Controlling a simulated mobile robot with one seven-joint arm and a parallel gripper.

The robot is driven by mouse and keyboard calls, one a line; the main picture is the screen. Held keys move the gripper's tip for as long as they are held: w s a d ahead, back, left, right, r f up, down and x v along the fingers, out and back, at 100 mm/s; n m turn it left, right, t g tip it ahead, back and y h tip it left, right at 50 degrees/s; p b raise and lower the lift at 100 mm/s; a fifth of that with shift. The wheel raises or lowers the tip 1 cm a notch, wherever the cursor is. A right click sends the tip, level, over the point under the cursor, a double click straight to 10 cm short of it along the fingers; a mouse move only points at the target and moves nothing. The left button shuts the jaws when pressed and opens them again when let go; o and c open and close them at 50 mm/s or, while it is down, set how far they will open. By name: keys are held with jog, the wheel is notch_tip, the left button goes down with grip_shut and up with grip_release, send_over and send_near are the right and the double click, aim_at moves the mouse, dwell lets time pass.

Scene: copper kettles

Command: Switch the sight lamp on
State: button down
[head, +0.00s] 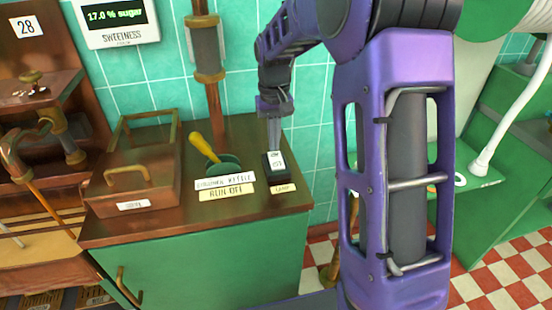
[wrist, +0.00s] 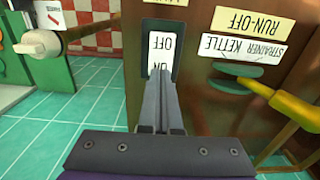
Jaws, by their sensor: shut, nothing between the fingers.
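The lamp switch (head: 278,165) is a white rocker in a dark frame at the right end of the brown counter top. A yellow label reading LAMP (head: 284,188) lies in front of it. In the wrist view the switch (wrist: 162,44) shows upside-down OFF and ON lettering. My gripper (head: 274,148) points down at the switch, shut and empty. In the wrist view the closed fingertips (wrist: 162,76) overlap the ON end and partly hide its lettering. I cannot tell whether they touch it or which way the rocker is tilted. I cannot make out the sight lamp itself.
Left of the switch is a yellow-handled green valve (head: 222,164) with STRAINER KETTLE and RUN-OFF labels. A brown lidded box (head: 134,180) stands farther left. A copper pipe (head: 208,60) rises behind. A sweetness display (head: 118,20) reads 17.0 % sugar.

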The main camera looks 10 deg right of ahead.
aim_at(274, 154)
jog(key=shift+f+b, duration=0.5)
jog(key=shift+f, duration=0.5)
dwell(0.7)
jog(key=shift+r, duration=0.1)
notch_tip(274, 154, up, 7)
jog(key=p, duration=0.6)
dwell(0.5)
